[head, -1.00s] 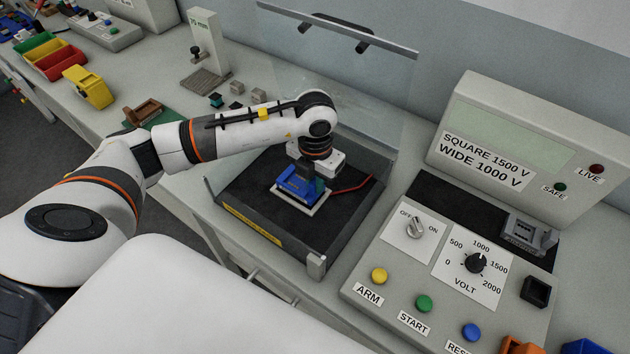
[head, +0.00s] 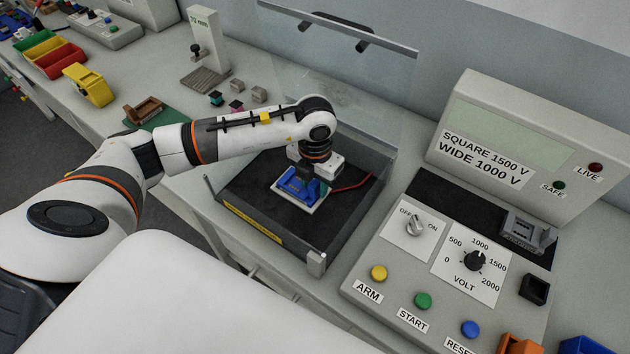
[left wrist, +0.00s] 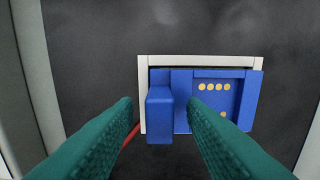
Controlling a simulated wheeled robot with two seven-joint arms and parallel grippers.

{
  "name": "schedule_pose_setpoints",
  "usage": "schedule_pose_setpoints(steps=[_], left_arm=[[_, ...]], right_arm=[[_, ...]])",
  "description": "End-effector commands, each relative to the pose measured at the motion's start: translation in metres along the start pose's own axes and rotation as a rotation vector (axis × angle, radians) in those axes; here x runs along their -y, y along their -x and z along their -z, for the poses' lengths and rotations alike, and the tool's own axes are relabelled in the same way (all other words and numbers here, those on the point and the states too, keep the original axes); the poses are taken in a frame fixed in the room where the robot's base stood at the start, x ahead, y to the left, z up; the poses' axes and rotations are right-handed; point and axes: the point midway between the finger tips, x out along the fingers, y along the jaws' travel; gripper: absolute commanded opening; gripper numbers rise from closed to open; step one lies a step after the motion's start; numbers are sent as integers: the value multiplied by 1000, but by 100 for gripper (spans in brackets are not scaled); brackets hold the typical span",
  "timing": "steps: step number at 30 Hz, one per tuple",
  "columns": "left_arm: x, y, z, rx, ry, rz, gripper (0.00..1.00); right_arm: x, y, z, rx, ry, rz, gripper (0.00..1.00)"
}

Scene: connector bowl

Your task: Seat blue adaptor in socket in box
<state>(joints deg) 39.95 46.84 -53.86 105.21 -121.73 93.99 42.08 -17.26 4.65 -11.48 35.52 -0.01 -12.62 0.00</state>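The blue adaptor (head: 297,186) is in the black-floored box (head: 232,192), on a white-edged socket (head: 311,207). In the left wrist view the adaptor (left wrist: 159,112) shows a raised blue block and a flat part with gold contacts. White edge of the socket (left wrist: 200,61) shows along its far and left sides. I cannot tell whether it is fully down. My left gripper (head: 310,188) is above it. In the left wrist view its teal fingers (left wrist: 161,108) are apart, one on each side of the raised block, with gaps visible. My right gripper is not in view.
A clear raised lid (head: 350,70) stands behind the box. A red wire (head: 352,187) runs to the socket's right. A grey tester panel (head: 445,270) with knobs and buttons stands to the right. Small blocks (head: 259,94) and a gauge stand (head: 205,45) are behind my arm.

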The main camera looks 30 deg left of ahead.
Motion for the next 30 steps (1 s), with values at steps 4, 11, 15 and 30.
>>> schedule_pose_setpoints(steps=[4,11,15,30], left_arm=[[0,24,2,-8,-3,-1,38],[0,74,1,-10,-1,0,38],[0,99,1,-8,0,-1,38],[0,118,0,-2,-1,-1,38]], right_arm=[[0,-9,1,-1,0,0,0],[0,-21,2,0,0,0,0],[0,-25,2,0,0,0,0],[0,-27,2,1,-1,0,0]])
